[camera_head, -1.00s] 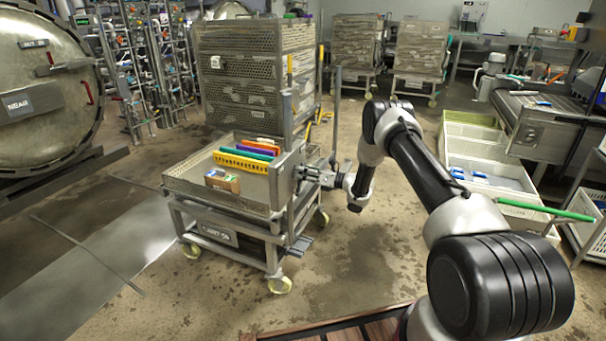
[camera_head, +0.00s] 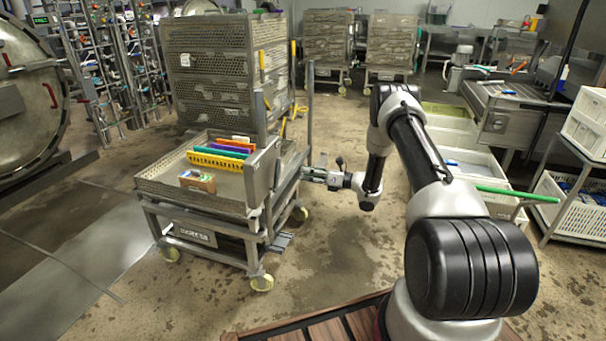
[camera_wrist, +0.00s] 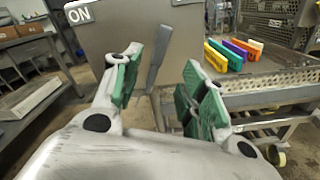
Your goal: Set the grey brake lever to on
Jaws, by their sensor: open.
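The grey brake lever (camera_wrist: 158,58) shows in the wrist view as a flat bar rising from low centre, its top leaning slightly right, in front of a grey plate (camera_wrist: 115,40). A white "ON" label (camera_wrist: 78,14) is at the plate's upper left. My gripper (camera_wrist: 163,72) is open, with green pads on either side of the lever in the picture. The lever appears beyond the fingertips, with no contact visible. In the head view my gripper (camera_head: 316,173) is just right of the trolley (camera_head: 200,222); I cannot make out the lever there.
The trolley carries a mesh tray (camera_head: 150,187) with coloured dividers (camera_head: 220,152) and a small carton (camera_head: 197,181). Stacked mesh crates (camera_head: 215,85) stand behind. White bins (camera_head: 470,165) and a green bar (camera_head: 515,193) are at right. Floor between is clear.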

